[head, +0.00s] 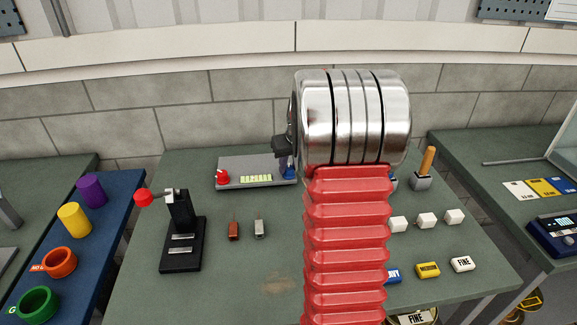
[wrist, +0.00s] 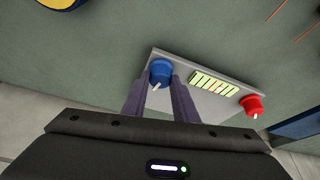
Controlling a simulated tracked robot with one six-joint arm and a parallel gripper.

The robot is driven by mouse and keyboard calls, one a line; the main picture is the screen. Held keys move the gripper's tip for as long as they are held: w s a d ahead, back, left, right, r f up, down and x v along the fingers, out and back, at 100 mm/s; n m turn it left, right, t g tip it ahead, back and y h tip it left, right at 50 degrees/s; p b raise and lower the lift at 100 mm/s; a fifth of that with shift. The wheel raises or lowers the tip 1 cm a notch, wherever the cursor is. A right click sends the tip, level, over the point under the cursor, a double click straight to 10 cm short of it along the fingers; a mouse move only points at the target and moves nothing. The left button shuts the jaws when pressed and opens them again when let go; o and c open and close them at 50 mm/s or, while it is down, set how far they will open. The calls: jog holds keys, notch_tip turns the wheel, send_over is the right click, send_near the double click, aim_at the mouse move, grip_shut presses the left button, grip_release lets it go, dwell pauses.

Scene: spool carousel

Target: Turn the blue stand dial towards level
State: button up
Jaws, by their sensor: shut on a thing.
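The blue dial (wrist: 160,70) sits at one end of a grey panel (wrist: 212,80) and shows between my fingertips in the wrist view. Its white pointer mark is visible between the fingers. My gripper (wrist: 161,82) is shut on the dial, one finger on each side. In the head view the blue dial (head: 289,172) is at the panel's right end, mostly hidden by my arm and gripper (head: 287,158). The panel also carries a lit row of yellow-green bars (wrist: 214,84) and a red dial (wrist: 252,104) at its other end.
A black stand with a red ball (head: 182,235) is at the bench's left. Two small tagged pieces (head: 247,229) lie beside it. White cubes (head: 426,219) and labelled blocks (head: 428,270) are at the right.

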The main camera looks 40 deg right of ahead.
jog(key=m, duration=0.2)
jog(key=m+h, duration=0.1)
jog(key=m, duration=0.1)
jog(key=shift+w+a+g, duration=0.1)
jog(key=shift+a+g, duration=0.15)
jog(key=shift+g, duration=0.15)
jog(key=shift+w+a+m+g+h, duration=0.1)
jog(key=shift+m+g+h, duration=0.4)
jog(key=shift+m, duration=1.2)
jog(key=o, duration=1)
jog(key=shift+r, duration=0.1)
jog(key=v, duration=1.3)
jog(key=shift+a+r, duration=0.2)
